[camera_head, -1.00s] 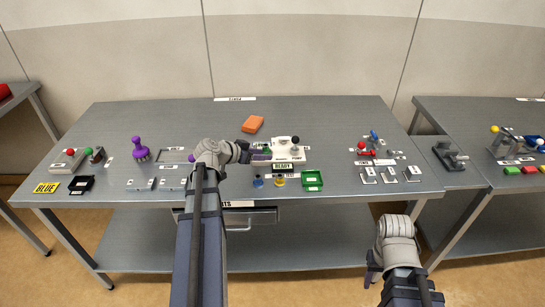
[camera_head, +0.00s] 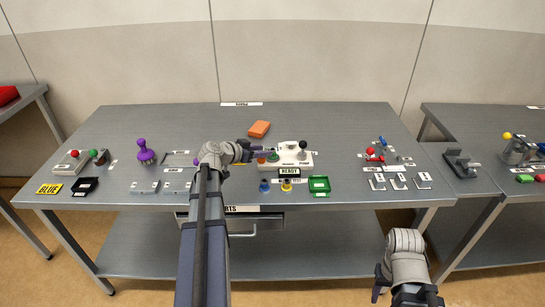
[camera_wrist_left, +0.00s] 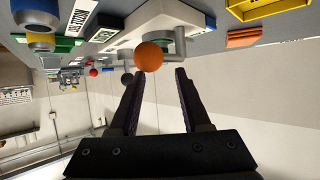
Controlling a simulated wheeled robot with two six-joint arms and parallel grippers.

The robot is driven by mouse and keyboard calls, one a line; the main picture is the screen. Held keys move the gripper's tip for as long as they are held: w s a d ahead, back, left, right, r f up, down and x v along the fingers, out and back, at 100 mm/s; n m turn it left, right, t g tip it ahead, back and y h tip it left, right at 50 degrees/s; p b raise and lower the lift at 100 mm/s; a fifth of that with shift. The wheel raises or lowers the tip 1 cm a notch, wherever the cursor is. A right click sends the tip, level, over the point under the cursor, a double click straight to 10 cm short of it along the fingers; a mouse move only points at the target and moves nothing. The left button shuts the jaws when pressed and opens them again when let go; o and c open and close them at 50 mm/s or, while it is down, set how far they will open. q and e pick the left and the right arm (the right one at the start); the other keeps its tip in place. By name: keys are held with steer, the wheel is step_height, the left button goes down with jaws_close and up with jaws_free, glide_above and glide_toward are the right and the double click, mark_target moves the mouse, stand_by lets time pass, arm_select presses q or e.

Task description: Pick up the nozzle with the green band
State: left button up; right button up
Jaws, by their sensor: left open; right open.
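A green piece (camera_head: 273,157) sits at the left end of a white machine (camera_head: 306,162); it also shows in the left wrist view (camera_wrist_left: 113,35). I cannot tell whether it is the nozzle's green band. An orange ball (camera_wrist_left: 149,56) on a grey fitting is just beyond my left fingertips. My left gripper (camera_head: 256,154) is open and empty beside the machine's left end; its two fingers show in the left wrist view (camera_wrist_left: 160,75). My right gripper (camera_head: 379,283) is open, low in front of the table, away from everything on it.
A blue-banded piece (camera_head: 264,186), a yellow-banded piece (camera_head: 286,185) and a green tray (camera_head: 319,193) stand in front of the machine. An orange block (camera_head: 259,129) lies behind. A purple knobbed piece (camera_head: 145,152) is left of my arm. The table's back is mostly clear.

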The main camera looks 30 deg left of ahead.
mark_target(272, 149)
arm_select(q)
steer(key=b+x, duration=0.1)
steer(key=x, duration=0.3)
steer(key=shift+w, duration=0.15)
jaws_close()
